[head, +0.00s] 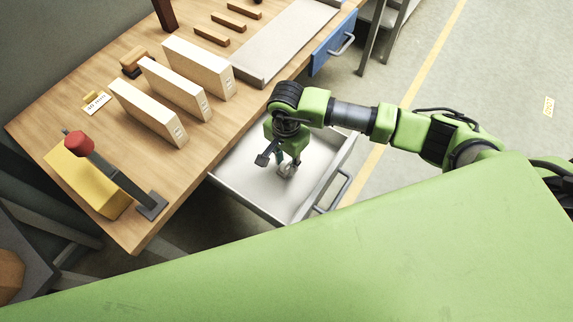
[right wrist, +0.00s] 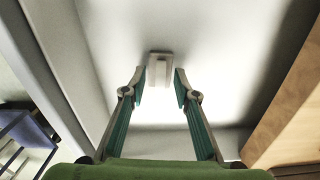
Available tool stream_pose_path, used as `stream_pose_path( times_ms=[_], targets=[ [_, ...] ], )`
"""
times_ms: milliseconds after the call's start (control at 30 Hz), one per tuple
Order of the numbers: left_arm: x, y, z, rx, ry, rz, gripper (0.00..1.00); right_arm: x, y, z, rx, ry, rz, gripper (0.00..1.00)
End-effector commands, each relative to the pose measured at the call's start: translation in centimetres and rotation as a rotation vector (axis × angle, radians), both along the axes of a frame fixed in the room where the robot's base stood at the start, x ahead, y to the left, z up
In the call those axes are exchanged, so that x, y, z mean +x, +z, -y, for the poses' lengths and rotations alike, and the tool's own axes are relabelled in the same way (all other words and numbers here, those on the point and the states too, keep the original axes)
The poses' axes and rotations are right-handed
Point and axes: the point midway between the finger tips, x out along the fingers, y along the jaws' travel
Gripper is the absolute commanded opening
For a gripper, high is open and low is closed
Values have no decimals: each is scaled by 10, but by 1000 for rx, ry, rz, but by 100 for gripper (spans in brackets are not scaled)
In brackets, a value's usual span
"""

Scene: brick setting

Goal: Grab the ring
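My right gripper (head: 284,166) points down into the open drawer (head: 240,179) at the front of the workbench. In the right wrist view its two fingers (right wrist: 160,82) are spread open. A small pale grey-beige object (right wrist: 160,68) shows on the white drawer floor, in line with the space between the fingertips. A visible gap separates it from each finger. It looks blocky with a raised middle; I cannot tell whether it is the ring. In the head view, the gripper hides most of that spot. My left gripper is not in view.
The drawer walls surround the right gripper. The wooden workbench (head: 150,215) holds several pale upright blocks (head: 200,68), a yellow block (head: 85,180), a red-knobbed lever tool (head: 79,143) and a grey tray (head: 290,38).

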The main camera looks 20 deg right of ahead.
Motion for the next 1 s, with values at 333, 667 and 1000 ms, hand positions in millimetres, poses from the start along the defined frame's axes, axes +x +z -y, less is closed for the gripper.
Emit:
stream_pose_path(
  times_ms=[333, 667, 1000],
  targets=[
    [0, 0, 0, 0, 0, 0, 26, 0, 0, 0, 0, 0, 0, 0],
    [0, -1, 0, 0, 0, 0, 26, 1, 2, 0, 1, 0, 1, 0],
    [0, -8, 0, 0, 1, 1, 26, -5, 39, -4, 2, 4, 3, 0]
  ],
)
